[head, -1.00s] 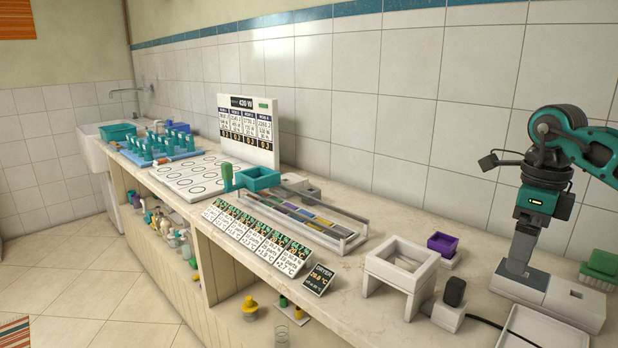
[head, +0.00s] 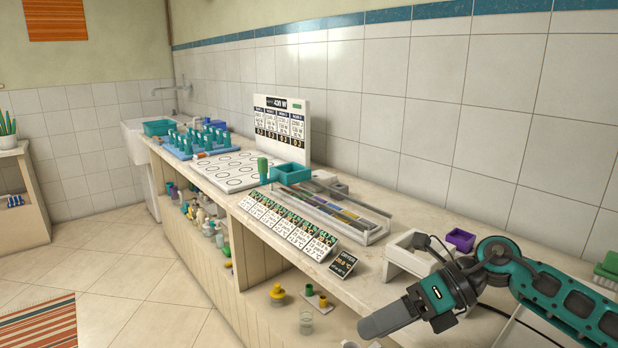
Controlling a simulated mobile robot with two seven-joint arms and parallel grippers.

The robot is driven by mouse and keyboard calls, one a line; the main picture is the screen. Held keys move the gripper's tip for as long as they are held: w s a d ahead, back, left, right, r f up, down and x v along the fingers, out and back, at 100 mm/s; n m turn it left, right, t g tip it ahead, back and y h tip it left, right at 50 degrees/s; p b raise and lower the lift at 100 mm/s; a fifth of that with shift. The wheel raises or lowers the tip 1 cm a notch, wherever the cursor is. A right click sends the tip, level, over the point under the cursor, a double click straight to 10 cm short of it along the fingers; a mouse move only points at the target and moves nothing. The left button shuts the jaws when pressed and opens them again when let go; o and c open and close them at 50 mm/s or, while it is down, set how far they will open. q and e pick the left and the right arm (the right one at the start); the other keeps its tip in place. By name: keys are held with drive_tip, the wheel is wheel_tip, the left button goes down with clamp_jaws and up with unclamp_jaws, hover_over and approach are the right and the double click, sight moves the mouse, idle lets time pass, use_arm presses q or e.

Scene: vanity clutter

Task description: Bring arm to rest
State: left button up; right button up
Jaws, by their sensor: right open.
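My right arm comes in from the lower right. Its gripper (head: 388,318) points left and down, in front of the counter's near edge and below the white stand. The fingers show as a grey block seen from the side, and nothing shows held in them. The gap between the fingers is hard to make out. The forearm crosses in front of the counter's right end and hides part of the white stand (head: 398,262) and what lies behind it. My left gripper is not in view.
The long counter holds a sign board (head: 282,130), a teal bin (head: 290,176), a slotted rack (head: 330,213), a row of label cards (head: 287,228), a dryer card (head: 343,263) and a purple cup (head: 461,240). The floor (head: 130,262) at left is free.

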drive_tip(key=s+a+r+m+t+y, duration=0.2)
drive_tip(key=a+m+t+y, duration=0.2)
drive_tip(key=a+m+y, duration=0.35)
drive_tip(key=d+f+m+t+h+p, duration=0.1)
drive_tip(key=d+f+m+t+h, duration=0.3)
drive_tip(key=m+t, duration=0.5)
drive_tip(key=d+f+m+t+h+p, duration=0.15)
drive_tip(key=f+m+t+h, duration=0.35)
drive_tip(key=m, duration=0.9)
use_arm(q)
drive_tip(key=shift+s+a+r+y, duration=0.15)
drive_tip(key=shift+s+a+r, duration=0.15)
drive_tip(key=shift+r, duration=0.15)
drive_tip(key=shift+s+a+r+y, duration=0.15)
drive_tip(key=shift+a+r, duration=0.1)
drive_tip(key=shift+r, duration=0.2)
use_arm(e)
drive_tip(key=s+d+f+m+g+h, duration=0.3)
drive_tip(key=s+d+f+m+h, duration=0.1)
drive_tip(key=s+f+m, duration=0.1)
drive_tip(key=s+d+f+m+g+h, duration=0.3)
drive_tip(key=s+f+m, duration=0.3)
drive_tip(key=s+f, duration=0.2)
drive_tip(key=shift+s+d+f+g+h, duration=0.2)
drive_tip(key=shift+d+f+g+h, duration=0.15)
drive_tip(key=shift+f+h, duration=0.35)
use_arm(q)
drive_tip(key=shift+p, duration=0.3)
use_arm(e)
drive_tip(key=shift+c, duration=0.3)
